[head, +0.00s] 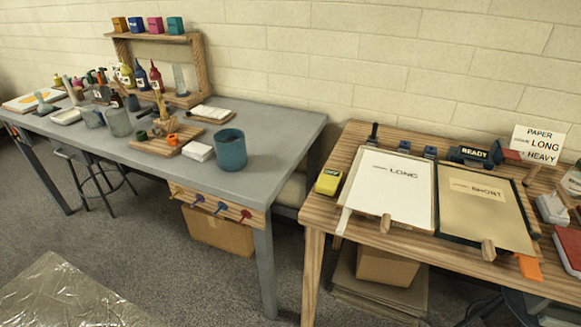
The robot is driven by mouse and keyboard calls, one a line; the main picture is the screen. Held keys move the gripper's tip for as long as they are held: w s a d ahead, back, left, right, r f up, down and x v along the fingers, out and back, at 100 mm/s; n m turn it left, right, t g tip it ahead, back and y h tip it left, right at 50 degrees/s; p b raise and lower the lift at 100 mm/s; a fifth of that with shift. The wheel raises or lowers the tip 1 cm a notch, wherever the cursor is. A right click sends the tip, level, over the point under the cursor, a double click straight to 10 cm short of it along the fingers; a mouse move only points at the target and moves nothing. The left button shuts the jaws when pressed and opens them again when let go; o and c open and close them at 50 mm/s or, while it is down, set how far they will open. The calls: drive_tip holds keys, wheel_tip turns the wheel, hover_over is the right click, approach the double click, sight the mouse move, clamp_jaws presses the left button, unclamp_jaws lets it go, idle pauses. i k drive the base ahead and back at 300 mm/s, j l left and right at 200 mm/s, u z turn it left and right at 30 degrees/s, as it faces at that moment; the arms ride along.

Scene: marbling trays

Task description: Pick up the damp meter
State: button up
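A small yellow block-shaped device with a dark face (328,181) lies at the left edge of the wooden table, just left of the white LONG sheet. It looks like the damp meter, but it is too small here to read any marking. Nothing covers it. My gripper is not in view.
The wooden table (345,152) holds the LONG sheet (392,190), the SHORT board (482,215), a READY sign (472,155) and a paper sign (537,144). A grey table (262,178) with bottles and jars stands left. A crumpled foil sheet (62,295) lies on the floor.

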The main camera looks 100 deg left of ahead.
sight(328, 183)
drive_tip(key=u, duration=2.15)
